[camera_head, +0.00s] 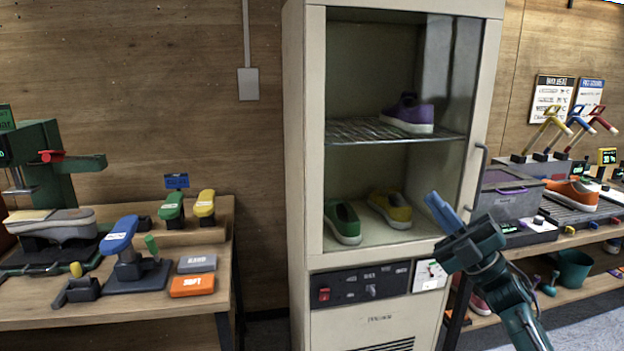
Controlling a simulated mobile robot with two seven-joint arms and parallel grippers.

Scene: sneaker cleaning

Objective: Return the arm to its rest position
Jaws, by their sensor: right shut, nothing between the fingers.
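My right gripper (441,212) has blue fingers and a dark teal body. It is shut and empty, in front of the lower right part of the cabinet's glass door, pointing up and to the left. My right arm (515,310) comes in from the lower right corner. My left gripper does not show in the head view.
A cream cabinet (304,180) holds a purple shoe (408,115) on a wire shelf and green (343,222) and yellow (391,208) shoes below. Its handle (482,170) is near my right arm. Wooden workbenches stand left (200,310) and right (590,236), with tools and shoes.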

